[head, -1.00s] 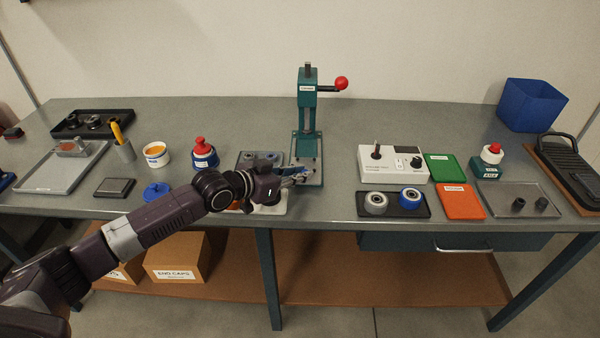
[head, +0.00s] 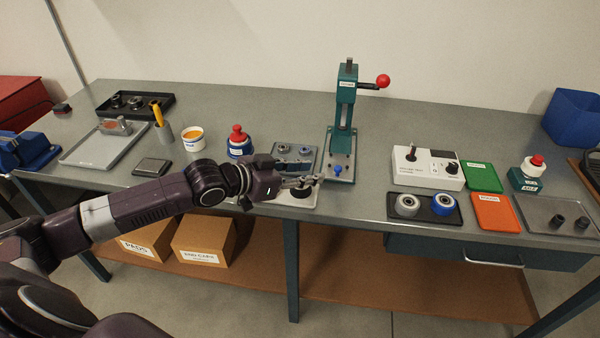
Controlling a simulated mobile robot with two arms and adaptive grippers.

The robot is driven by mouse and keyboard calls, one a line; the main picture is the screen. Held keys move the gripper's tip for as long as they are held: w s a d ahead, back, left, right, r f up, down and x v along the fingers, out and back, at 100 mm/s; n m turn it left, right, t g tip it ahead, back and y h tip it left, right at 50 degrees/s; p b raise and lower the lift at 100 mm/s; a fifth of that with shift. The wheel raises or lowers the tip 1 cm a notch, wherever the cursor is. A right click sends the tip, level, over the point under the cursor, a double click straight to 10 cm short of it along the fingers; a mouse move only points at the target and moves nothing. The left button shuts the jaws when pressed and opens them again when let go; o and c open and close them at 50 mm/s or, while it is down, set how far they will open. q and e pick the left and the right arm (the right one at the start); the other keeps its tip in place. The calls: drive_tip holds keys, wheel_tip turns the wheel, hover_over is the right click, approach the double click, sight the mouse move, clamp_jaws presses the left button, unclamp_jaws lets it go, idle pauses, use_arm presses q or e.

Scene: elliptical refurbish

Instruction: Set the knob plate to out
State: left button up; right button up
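A pale plate (head: 276,199) lies at the front edge of the bench with a dark round knob (head: 301,192) on it. I take this to be the knob plate; any marking on it is too small or hidden to read. My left gripper (head: 317,181) comes in from the left, with its fingers over the knob. Whether the fingers touch the knob, and whether they are open or shut, I cannot tell. My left arm hides part of the plate. My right gripper is not in view.
A white control box (head: 425,167) stands further right. Bench between press and box is clear.

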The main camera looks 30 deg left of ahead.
use_arm(q)
drive_tip(key=shift+v, duration=1.5)
drive_tip(key=shift+d+f, duration=0.1)
